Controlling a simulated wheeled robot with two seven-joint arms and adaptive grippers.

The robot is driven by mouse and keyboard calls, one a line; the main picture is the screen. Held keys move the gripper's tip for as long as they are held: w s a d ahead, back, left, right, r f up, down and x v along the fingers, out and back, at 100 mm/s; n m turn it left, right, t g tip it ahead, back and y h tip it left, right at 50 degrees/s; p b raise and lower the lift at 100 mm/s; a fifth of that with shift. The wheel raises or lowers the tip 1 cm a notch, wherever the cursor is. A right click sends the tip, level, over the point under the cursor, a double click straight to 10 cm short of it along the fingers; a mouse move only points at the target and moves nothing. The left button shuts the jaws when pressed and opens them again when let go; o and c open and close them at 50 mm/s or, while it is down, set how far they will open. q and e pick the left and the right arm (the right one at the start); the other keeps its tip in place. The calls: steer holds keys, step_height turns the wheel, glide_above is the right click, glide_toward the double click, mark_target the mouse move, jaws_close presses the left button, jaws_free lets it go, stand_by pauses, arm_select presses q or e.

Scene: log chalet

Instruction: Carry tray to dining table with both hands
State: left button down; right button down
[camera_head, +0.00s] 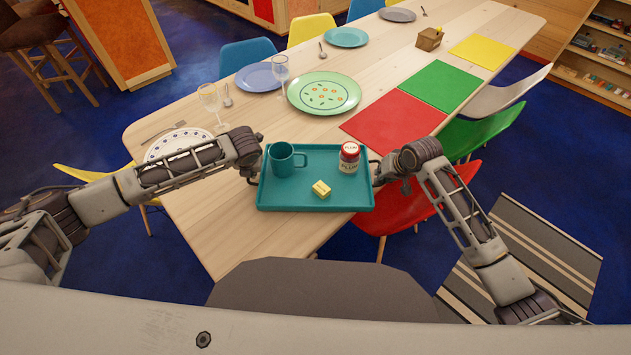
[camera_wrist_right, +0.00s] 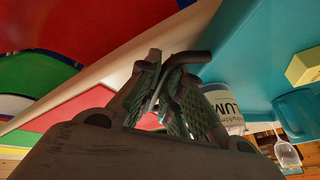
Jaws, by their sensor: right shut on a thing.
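A teal tray (camera_head: 280,200) is level over the near end of the wooden dining table (camera_head: 240,222); I cannot tell whether it touches the tabletop. On it are a teal mug (camera_head: 283,160), a red-and-white can (camera_head: 349,158) and a small yellow block (camera_head: 321,189), all staying within the rim. My right gripper (camera_head: 378,173) is shut on the tray's right side. In the right wrist view its fingers (camera_wrist_right: 168,95) meet beside the tray (camera_wrist_right: 235,50). My left gripper (camera_head: 254,172) is at the tray's left side, its fingertips too small and partly hidden to judge.
Plates, glasses and cutlery line the table's left side, with a patterned plate (camera_head: 178,144) near the left arm and a green plate (camera_head: 324,93) beyond the tray. Red (camera_head: 392,122), green and yellow placemats lie to the right. A red chair (camera_head: 420,205) stands close by my right arm.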

arm_select(q)
steer(key=shift+f+b, duration=0.5)
steer(key=shift+b, duration=0.05)
arm_select(e)
steer(key=shift+f, duration=0.45)
arm_select(q)
steer(key=c, duration=1.6)
jaws_free()
arm_select(e)
steer(key=c, duration=1.6)
jaws_free()
arm_select(q)
steer(key=shift+o, duration=0.2)
arm_select(e)
steer(key=shift+o, duration=0.2)
arm_select(q)
steer(key=shift+r+p, duration=0.25)
steer(key=shift+p, duration=0.05)
arm_select(e)
steer(key=shift+r, duration=0.25)
